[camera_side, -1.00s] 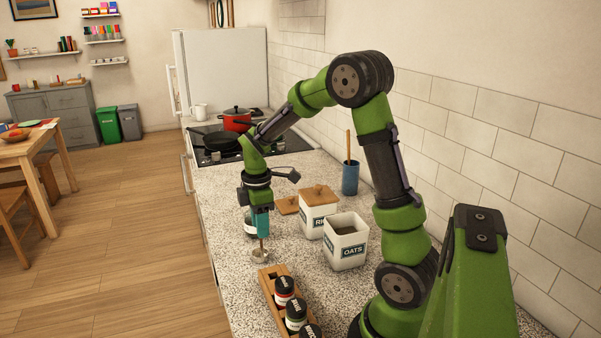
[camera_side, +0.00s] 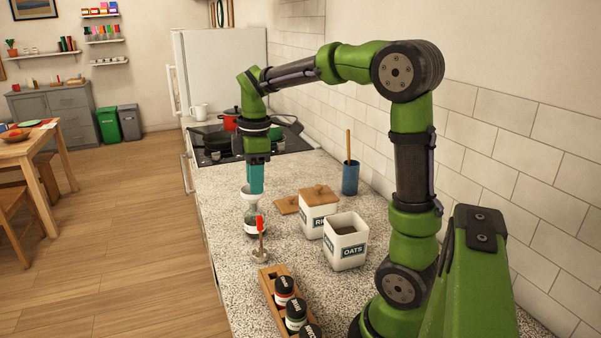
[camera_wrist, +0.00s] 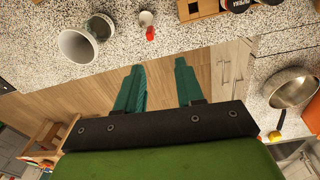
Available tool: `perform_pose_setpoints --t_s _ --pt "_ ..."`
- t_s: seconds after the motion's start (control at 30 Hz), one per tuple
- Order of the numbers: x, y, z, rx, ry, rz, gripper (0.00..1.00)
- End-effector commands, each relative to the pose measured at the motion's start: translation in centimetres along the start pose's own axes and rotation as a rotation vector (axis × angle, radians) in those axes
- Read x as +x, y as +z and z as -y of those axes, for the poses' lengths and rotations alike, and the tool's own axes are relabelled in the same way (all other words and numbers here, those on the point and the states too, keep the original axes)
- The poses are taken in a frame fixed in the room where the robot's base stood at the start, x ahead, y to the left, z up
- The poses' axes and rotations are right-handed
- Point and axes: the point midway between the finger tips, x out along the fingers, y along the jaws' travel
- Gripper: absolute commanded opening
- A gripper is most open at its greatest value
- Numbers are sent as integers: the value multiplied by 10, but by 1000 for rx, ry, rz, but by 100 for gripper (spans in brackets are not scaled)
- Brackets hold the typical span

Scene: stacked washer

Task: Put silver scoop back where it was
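The scoop also shows in the wrist view (camera_wrist: 146,18), with the red handle end (camera_wrist: 150,34) towards my gripper. My gripper (camera_side: 256,190) is above and behind the scoop, apart from it, with its fingers pointing down. In the wrist view my gripper (camera_wrist: 158,70) has its two teal fingers spread with nothing between them.
The open oats canister (camera_side: 345,245), closed rice canister (camera_side: 317,208) and a loose wooden lid (camera_side: 287,205) stand right. The wooden spice rack (camera_side: 266,284) is nearer. Pans are on the stove behind.

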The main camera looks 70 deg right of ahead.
Motion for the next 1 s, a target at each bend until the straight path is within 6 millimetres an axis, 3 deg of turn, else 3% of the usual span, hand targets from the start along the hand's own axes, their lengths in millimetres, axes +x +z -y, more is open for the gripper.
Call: perform_pose_setpoints --t_s 0.2,0.3,0.43,0.6,1.0 --pt "-24 -18 88 392 77 -247 37" --pt "-26 -19 126 600 58 -380 37" --pt "-22 -17 162 821 -1 -518 37" --pt "-16 -14 184 983 -68 -607 37" --pt "-15 -13 187 1016 -81 -620 37"
